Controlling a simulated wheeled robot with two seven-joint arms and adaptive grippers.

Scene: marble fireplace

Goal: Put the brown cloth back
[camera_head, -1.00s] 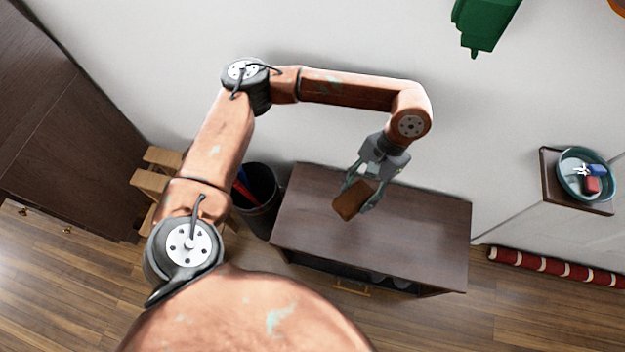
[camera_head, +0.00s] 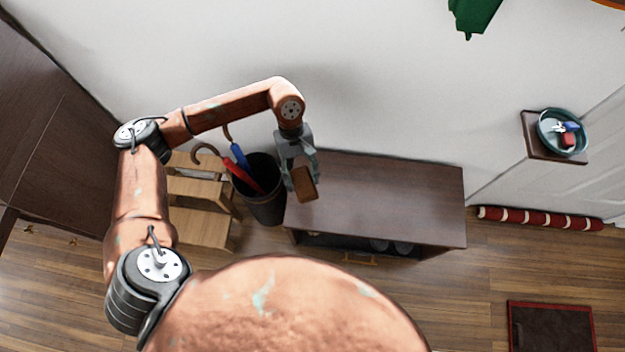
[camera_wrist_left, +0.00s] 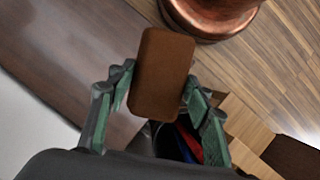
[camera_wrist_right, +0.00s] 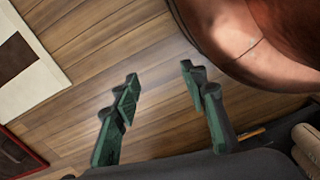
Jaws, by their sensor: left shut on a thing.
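The brown cloth (camera_head: 305,184) is a small, block-like brown piece. My left gripper (camera_head: 297,176) is shut on it and holds it over the left end of the dark wooden bench (camera_head: 385,190). In the left wrist view the cloth (camera_wrist_left: 161,75) sits between the two green fingers, its flat face towards the camera. Whether it touches the bench top cannot be told. My right gripper (camera_wrist_right: 157,88) shows only in the right wrist view. Its fingers are apart with nothing between them, above the wooden floor.
A dark bin (camera_head: 264,205) with red and blue umbrellas stands at the bench's left end, beside a wooden step stool (camera_head: 203,229). A green bowl (camera_head: 546,136) of small items sits on a ledge at right. A red-edged mat (camera_head: 551,330) lies on the floor. The bench top's right part is clear.

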